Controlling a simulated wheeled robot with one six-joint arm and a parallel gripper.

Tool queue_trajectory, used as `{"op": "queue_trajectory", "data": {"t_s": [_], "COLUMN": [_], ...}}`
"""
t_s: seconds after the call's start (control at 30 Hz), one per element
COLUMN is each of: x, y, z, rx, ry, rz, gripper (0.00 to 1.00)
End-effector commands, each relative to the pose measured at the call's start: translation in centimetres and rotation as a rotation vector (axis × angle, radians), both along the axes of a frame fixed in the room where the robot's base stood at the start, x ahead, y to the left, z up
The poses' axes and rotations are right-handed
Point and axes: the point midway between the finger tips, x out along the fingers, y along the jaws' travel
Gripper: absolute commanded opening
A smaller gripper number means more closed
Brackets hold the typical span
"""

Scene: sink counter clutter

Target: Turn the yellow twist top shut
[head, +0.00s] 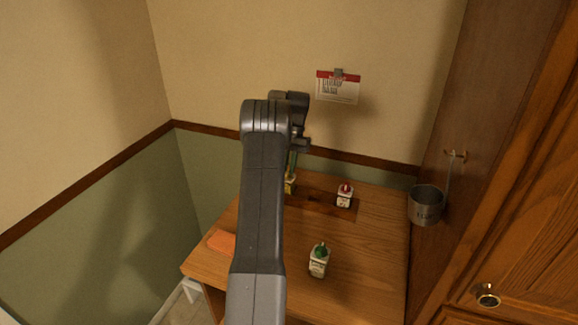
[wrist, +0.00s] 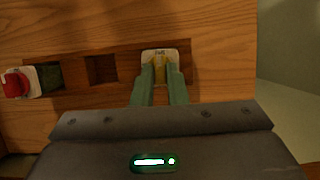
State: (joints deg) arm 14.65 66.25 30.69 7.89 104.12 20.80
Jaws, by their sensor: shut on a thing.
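The yellow twist top (wrist: 160,67) sits on a pale bottle (wrist: 147,54) standing in a slot of a wooden rack (wrist: 120,48). My gripper (wrist: 161,76) has its two green fingers closed around the twist top from above. In the head view my gripper (head: 292,163) points down at the yellow-topped bottle (head: 290,186), mostly behind my arm. How far the top is turned cannot be told.
A red-capped bottle (head: 345,196) stands at the rack's right end, with an empty square slot (wrist: 102,69) between. A green-capped bottle (head: 319,262) stands nearer on the counter (head: 375,255). An orange item (head: 221,241) lies at left. A grey cup (head: 425,206) hangs at right.

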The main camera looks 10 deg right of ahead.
Motion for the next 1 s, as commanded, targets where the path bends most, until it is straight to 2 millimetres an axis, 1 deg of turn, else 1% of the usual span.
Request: {"op": "queue_trajectory", "data": {"t_s": [0.1, 0.13, 0.2, 0.23, 0.53, 0.67, 0.77, 1.0], "x": [0.01, 0.0, 0.0, 0.0, 0.0, 0.04, 0.08, 0.17], "y": [-0.01, 0.0, 0.0, 0.0, 0.02, 0.1, 0.24, 0.49], "z": [0.04, 0.04, 0.03, 0.03, 0.0, -0.03, -0.04, -0.01], "rx": [-0.001, -0.001, 0.0, 0.0, -0.001, 0.0, 0.0, 0.0], "ry": [-0.001, -0.001, -0.001, 0.0, 0.0, 0.002, 0.002, 0.002], "rz": [0.0, 0.0, 0.001, 0.001, 0.006, 0.049, 0.123, 0.371], "gripper": [0.0, 0.17, 0.3, 0.35, 0.35, 0.35, 0.35, 0.35]}}
